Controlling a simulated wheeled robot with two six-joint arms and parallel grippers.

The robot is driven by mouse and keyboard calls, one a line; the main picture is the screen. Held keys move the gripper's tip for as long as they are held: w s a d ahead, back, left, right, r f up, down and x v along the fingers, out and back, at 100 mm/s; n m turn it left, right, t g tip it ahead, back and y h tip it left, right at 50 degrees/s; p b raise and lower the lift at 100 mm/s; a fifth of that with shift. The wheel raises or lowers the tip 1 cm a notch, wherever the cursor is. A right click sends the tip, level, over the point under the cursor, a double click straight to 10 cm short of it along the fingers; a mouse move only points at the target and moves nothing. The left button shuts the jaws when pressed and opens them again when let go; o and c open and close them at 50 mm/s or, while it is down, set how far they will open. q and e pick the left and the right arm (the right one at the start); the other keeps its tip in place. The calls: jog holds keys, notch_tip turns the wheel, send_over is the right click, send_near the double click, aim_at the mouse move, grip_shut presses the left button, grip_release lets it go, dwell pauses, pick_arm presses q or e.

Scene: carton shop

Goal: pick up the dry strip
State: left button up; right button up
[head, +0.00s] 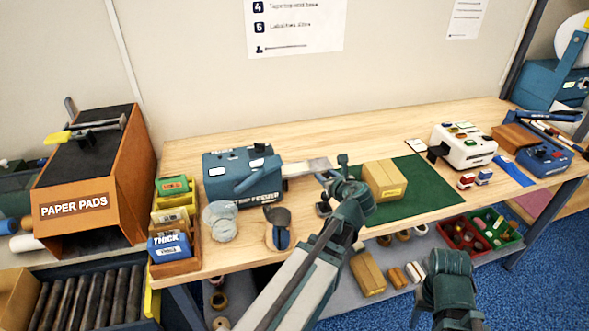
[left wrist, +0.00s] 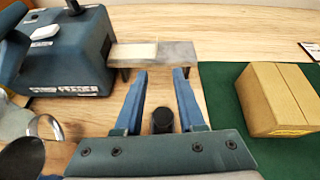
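The blue strip feeder (head: 243,178) stands on the wooden bench, with a flat grey tray (head: 297,169) out from its right side. A pale strip (head: 320,163) lies flat on the tray; it also shows in the left wrist view (left wrist: 137,51). I cannot tell by sight whether it is dry. My left gripper (left wrist: 160,74) is open and empty, its fingertips just short of the tray's near edge. In the head view the left gripper (head: 335,170) is at the tray's right end. My right arm (head: 450,285) is low at the right; its finger state is unclear.
A carton (head: 384,180) sits on a green mat (head: 430,187) right of the left gripper. A small dark object (left wrist: 162,120) stands below and between the fingers.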

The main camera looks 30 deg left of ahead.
aim_at(294, 166)
pick_arm(q)
jog(key=shift+w+a+r+m+t, duration=0.2)
jog(key=shift+a+r+m+t, duration=0.15)
jog(key=shift+m, duration=0.15)
jog(key=b+x, duration=0.3)
jog(key=x, duration=0.5)
jog(key=shift+a+f, duration=0.25)
jog(key=shift+w+a, duration=0.1)
jog(key=shift+w, duration=0.05)
jog(key=b+x, duration=0.2)
jog(key=x, duration=0.3)
jog(key=shift+s+a, duration=0.2)
jog(key=shift+c, duration=0.3)
grip_shut()
